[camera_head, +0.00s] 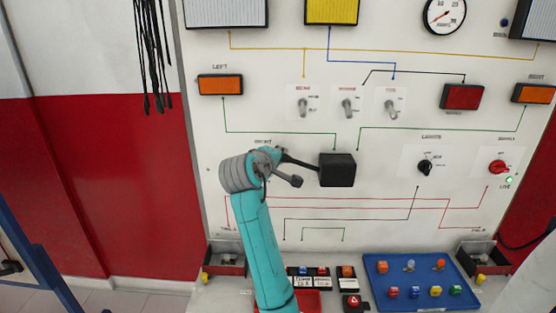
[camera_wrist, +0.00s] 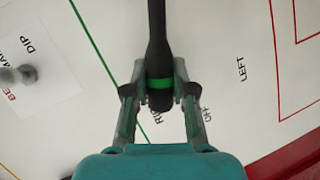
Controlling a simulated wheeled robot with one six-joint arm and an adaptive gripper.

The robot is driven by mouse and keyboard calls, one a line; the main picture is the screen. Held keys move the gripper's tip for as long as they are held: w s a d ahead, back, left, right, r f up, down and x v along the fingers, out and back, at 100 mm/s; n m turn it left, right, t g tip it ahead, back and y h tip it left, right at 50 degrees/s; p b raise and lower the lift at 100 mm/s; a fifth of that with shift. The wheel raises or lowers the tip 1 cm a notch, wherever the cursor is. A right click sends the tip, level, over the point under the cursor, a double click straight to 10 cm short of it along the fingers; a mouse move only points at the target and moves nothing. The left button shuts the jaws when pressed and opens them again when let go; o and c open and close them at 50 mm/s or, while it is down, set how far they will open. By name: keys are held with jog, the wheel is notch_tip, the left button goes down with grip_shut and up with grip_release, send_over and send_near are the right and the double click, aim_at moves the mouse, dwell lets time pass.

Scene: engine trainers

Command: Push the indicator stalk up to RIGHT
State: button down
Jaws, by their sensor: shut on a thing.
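The black indicator stalk (camera_head: 301,162) runs left from the black box (camera_head: 338,170) on the white panel, its outer end tilted slightly up. My gripper (camera_head: 276,165) is at the stalk's outer end. In the wrist view the stalk (camera_wrist: 157,40) shows a green band, and my gripper (camera_wrist: 160,90) is shut on it there, one finger on each side. The stalk's end lies over the partly hidden RIGHT label (camera_wrist: 154,116). The OFF label (camera_wrist: 207,114) and LEFT label (camera_wrist: 241,69) show to one side of it.
Toggle switches (camera_head: 347,105) sit above the box, and one knob (camera_wrist: 18,75) shows in the wrist view. A rotary light knob (camera_head: 425,166) and a red switch (camera_head: 497,167) are to the right. A blue tray (camera_head: 372,296) stands below. Black cables (camera_head: 149,55) hang at upper left.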

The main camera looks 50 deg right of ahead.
jog(key=shift+r, duration=0.15)
jog(key=c, duration=0.9)
grip_release()
jog(key=v, duration=1.2)
